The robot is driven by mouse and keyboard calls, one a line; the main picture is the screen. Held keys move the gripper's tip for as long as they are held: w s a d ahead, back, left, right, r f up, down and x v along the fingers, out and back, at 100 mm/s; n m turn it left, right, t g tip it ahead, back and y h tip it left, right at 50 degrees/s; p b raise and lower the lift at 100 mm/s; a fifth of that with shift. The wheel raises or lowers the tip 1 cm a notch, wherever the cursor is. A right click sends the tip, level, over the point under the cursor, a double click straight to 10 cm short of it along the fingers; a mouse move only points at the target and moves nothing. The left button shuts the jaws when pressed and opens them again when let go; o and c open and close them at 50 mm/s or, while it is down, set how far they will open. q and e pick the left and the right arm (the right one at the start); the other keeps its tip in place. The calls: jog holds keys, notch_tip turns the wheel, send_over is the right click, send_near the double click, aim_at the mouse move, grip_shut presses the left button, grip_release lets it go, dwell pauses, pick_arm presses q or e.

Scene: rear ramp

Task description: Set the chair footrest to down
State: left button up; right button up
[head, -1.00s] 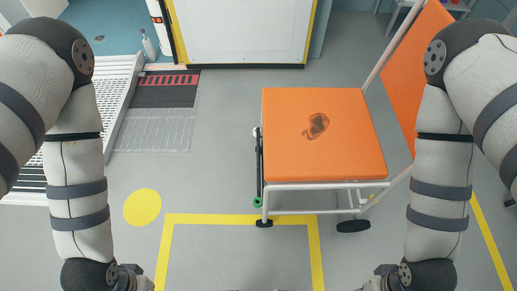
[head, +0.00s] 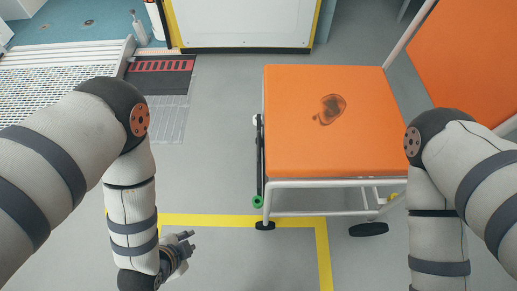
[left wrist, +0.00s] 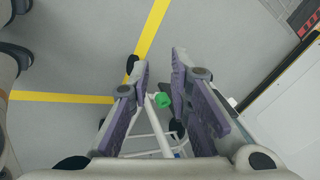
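The chair (head: 325,150) has an orange seat and a white tube frame and stands right of centre in the head view. A dark narrow bar (head: 260,160) runs along its left side, with a green end piece (head: 257,202) near the front left leg. I cannot tell a separate footrest panel or its position. My left gripper (head: 187,243) is open and empty, left of the chair and apart from it. In the left wrist view its purple-padded fingers (left wrist: 160,62) are spread, with the green piece (left wrist: 162,100) seen beyond, between them. My right gripper is out of view.
Yellow floor lines (head: 240,221) run in front of the chair. A ramp (head: 60,75) lies at the upper left, and a white panel (head: 245,22) stands behind. An orange backrest (head: 465,65) rises at the right. The grey floor left of the chair is clear.

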pick_arm(q)
jog(key=w+d+f+m+t+h+b, duration=0.1)
jog(key=w+d+f+m+t+b, duration=0.4)
jog(key=w, duration=0.4)
jog(key=m+t+h+b, duration=0.3)
jog(key=m+t+b, duration=0.25)
jog(key=m, duration=0.45)
send_near(259, 156)
jog(key=w, duration=0.3)
jog(key=b+x, duration=0.1)
jog(key=x, duration=0.2)
jog(key=b+x, duration=0.2)
jog(key=x, duration=0.2)
jog(key=a+b+x, duration=0.1)
jog(key=b+x, duration=0.1)
jog(key=x, duration=0.2)
jog(key=shift+w+r, duration=0.1)
jog(key=shift+w, duration=0.15)
jog(key=shift+w+d+r, duration=0.1)
jog(key=shift+w+r, duration=0.05)
jog(key=shift+w, duration=0.05)
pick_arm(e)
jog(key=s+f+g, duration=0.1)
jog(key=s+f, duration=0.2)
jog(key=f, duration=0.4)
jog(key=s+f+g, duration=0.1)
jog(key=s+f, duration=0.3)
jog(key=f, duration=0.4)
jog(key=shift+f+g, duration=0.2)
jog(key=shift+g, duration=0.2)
